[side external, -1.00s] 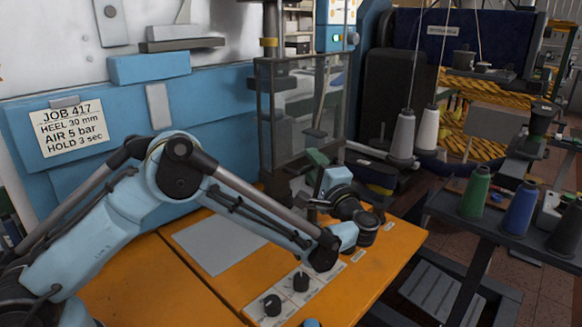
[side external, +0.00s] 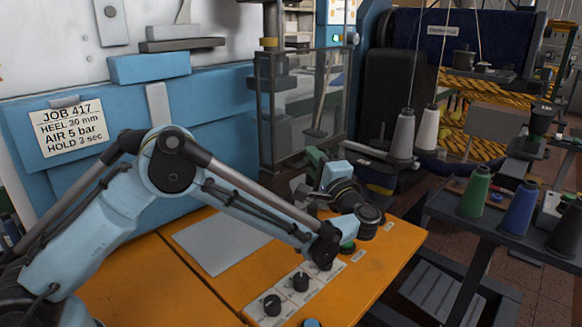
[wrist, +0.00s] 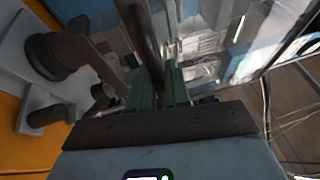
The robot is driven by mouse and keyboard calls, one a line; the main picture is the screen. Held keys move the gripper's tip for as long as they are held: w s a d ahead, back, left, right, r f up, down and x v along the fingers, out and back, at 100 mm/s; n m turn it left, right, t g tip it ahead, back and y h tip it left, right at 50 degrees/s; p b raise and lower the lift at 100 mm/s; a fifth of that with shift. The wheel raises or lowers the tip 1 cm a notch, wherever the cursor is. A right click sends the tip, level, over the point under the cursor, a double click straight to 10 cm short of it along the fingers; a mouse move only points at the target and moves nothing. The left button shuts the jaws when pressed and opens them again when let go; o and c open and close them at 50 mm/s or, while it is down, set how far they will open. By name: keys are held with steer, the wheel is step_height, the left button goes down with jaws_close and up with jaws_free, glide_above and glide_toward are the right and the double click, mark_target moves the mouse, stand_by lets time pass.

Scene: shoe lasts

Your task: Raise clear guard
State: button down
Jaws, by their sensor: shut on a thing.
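The clear guard (side external: 297,112) is a see-through panel in a dark frame, upright at the front of the blue machine in the side view. In the wrist view, its clear pane (wrist: 215,45) fills the upper right. My gripper (side external: 316,156) is at the guard's lower edge, with green fingers. In the wrist view, my gripper (wrist: 160,88) is shut around a dark bar (wrist: 146,40), which looks like the guard's handle. The fingers hide the exact contact.
An orange table (side external: 370,262) lies below, with a grey plate (side external: 220,240) and black knobs (side external: 272,304) on a pale panel. Thread cones (side external: 403,135) stand to the right, and a dark side stand (side external: 450,212) holds more cones. A job sign (side external: 68,128) hangs at left.

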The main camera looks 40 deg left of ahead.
step_height(320, 180, up, 18)
steer(key=shift+d+f, duration=0.1)
stand_by(0.4)
steer(key=c, duration=1.2)
jaws_free()
steer(key=shift+o, duration=0.2)
steer(key=v, duration=1.2)
